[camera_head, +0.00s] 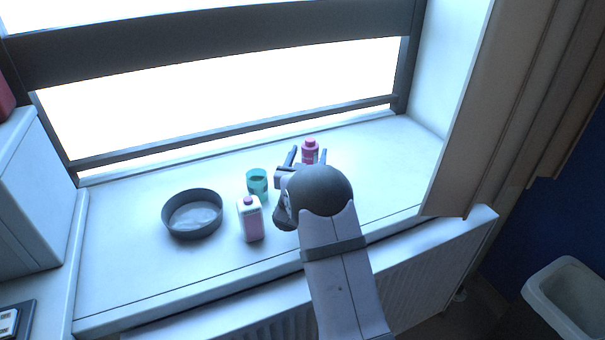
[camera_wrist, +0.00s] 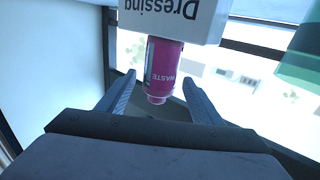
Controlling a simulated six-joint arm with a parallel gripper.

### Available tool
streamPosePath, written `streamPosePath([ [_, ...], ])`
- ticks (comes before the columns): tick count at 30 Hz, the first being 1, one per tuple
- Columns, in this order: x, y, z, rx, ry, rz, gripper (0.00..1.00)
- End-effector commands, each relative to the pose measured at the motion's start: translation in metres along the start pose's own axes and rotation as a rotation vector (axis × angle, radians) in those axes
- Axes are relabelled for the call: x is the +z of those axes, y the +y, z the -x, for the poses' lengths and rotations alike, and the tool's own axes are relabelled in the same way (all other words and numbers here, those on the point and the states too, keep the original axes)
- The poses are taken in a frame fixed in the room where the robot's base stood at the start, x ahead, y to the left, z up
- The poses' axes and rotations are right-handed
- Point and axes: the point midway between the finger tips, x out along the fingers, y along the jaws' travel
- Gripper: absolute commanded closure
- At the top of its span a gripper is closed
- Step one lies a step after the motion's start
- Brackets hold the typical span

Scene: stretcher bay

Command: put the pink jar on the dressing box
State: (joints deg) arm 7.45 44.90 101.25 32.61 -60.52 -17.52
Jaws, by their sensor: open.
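The pink jar (camera_head: 310,146) has a pink cap and shows beyond my gripper in the head view. In the wrist view, which is upside down, the pink jar (camera_wrist: 163,66) has a "WASTE" label and its cap points down the picture. Its base meets the top edge of the white dressing box (camera_wrist: 132,14), so it appears to stand upright on the box. My gripper (camera_wrist: 159,80) is open, with one finger on each side of the jar and visible gaps. In the head view my gripper (camera_head: 306,157) and arm largely hide the box.
A curtain (camera_head: 490,110) hangs at the right. The right part of the sill is clear.

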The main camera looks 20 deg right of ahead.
Motion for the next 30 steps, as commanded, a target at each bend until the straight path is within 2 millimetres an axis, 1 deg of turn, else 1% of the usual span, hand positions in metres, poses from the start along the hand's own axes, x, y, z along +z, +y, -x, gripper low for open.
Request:
streamPosePath([
  [1,0.002,0.000,0.008,-0.002,0.000,0.000,0.40],
  [9,0.002,-0.001,0.053,-0.001,0.000,0.000,0.40],
  [15,0.001,-0.001,0.080,-0.001,-0.001,0.000,0.40],
  [21,0.001,0.000,0.093,0.000,0.000,0.000,0.40],
  [30,0.000,0.000,0.095,0.001,0.000,0.000,0.40],
])
